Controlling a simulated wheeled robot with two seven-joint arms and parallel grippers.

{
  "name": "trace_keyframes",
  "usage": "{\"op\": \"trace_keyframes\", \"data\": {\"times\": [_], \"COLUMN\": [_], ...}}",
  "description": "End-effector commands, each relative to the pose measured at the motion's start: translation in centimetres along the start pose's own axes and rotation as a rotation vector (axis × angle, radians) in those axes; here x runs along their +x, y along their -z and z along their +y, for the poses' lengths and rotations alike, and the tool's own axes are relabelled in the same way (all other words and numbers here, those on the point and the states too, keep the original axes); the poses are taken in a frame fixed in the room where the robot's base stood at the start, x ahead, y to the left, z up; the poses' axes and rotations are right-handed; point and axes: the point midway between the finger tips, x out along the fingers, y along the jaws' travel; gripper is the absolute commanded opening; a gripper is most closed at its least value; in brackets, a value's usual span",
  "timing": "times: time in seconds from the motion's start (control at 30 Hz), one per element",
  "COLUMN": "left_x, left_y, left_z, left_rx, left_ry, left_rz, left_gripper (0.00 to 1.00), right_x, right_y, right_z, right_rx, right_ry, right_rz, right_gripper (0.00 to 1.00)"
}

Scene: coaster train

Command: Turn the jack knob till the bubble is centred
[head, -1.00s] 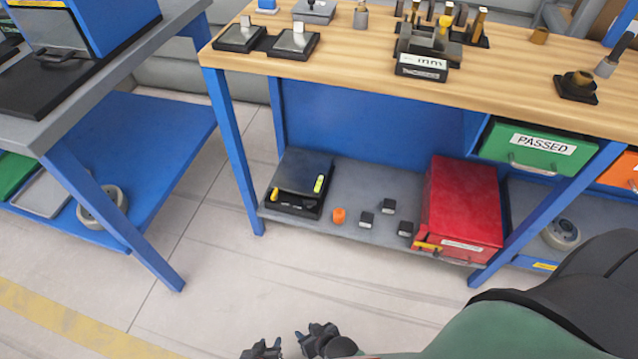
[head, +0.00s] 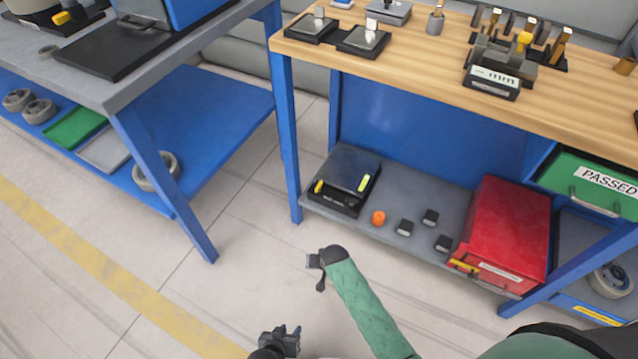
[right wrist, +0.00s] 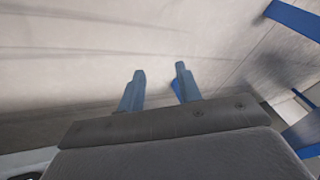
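On the lower shelf sits a black, flat-topped device (head: 345,172) with a yellow-green vial (head: 364,183) on its top right and a yellow knob-like part (head: 318,187) at its left front. The bubble is too small to make out. My left gripper (head: 289,330) is at the bottom of the head view, over the floor, empty, its fingers seemingly apart. My right gripper (head: 315,270) is at the end of the green-sleeved arm, in front of the shelf and short of the device. In the right wrist view its two fingers (right wrist: 160,78) are apart with nothing between them.
An orange round piece (head: 378,218), small dark blocks (head: 405,228) and a red box (head: 505,232) share the shelf (head: 420,183). The wooden bench top (head: 425,62) overhangs it; a blue leg (head: 288,140) stands at its left. Floor in front is clear.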

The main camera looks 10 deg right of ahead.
Motion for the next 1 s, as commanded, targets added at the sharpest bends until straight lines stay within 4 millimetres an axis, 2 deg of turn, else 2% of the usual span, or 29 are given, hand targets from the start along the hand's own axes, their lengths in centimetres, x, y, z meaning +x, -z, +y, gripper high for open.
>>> {"op": "trace_keyframes", "data": {"times": [0.03, 0.33, 0.53, 0.7, 0.9, 1.0], "left_x": [0.0, -0.1, -0.2, -0.2, -0.3, -0.3], "left_y": [0.1, 0.4, 0.5, 0.5, 0.5, 0.5], "left_z": [0.0, 0.0, 0.0, 0.0, 0.0, 0.0], "left_rx": [0.0, 0.001, 0.001, 0.001, 0.001, 0.001], "left_ry": [0.0, 0.001, 0.001, 0.001, 0.0, 0.0], "left_rz": [0.001, 0.003, 0.003, 0.003, 0.002, 0.002], "left_gripper": [0.36, 0.36, 0.36, 0.36, 0.36, 0.36], "right_x": [0.2, 0.5, -0.7, -2.6, -5.1, -6.0], "right_y": [2.1, 12.1, 19.0, 24.9, 30.1, 31.7], "right_z": [-0.2, -0.9, -1.5, -2.0, -2.6, -2.8], "right_rx": [0.019, 0.159, 0.257, 0.345, 0.43, 0.457], "right_ry": [-0.012, -0.103, -0.178, -0.245, -0.316, -0.338], "right_rz": [-0.011, -0.107, -0.159, -0.194, -0.223, -0.231], "right_gripper": [0.35, 0.35, 0.35, 0.35, 0.35, 0.35]}}
